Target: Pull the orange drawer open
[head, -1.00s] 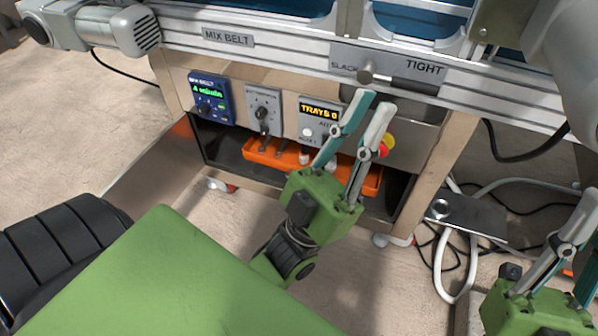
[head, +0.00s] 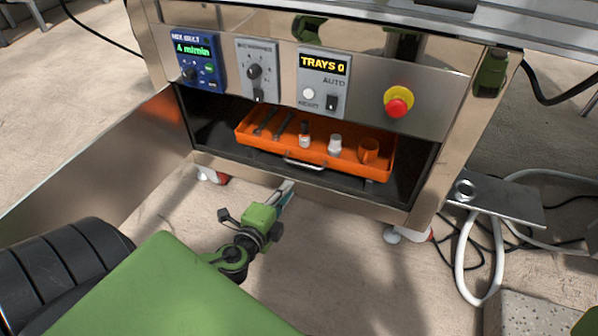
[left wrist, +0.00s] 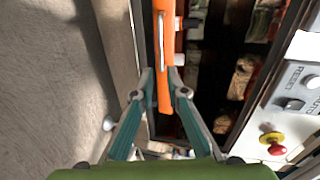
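The orange drawer (head: 262,145) sits inside the dark lower bay of the steel machine, with a pale bar handle (head: 303,164) on its front. In the left wrist view the drawer front (left wrist: 165,95) runs upright in the picture, with the handle (left wrist: 161,40) along it. My left gripper (head: 287,188) is below and just in front of the handle. In the left wrist view its fingers (left wrist: 161,73) are apart, open and empty, with the handle beyond the tips. My right gripper's fingers are not seen.
The drawer holds dark tools (head: 283,125), a small bottle (head: 304,134), a white jar (head: 335,144) and an orange cup (head: 368,150). Above are control panels and a red stop button (head: 397,106). A steel panel (head: 100,155) stands left of the bay.

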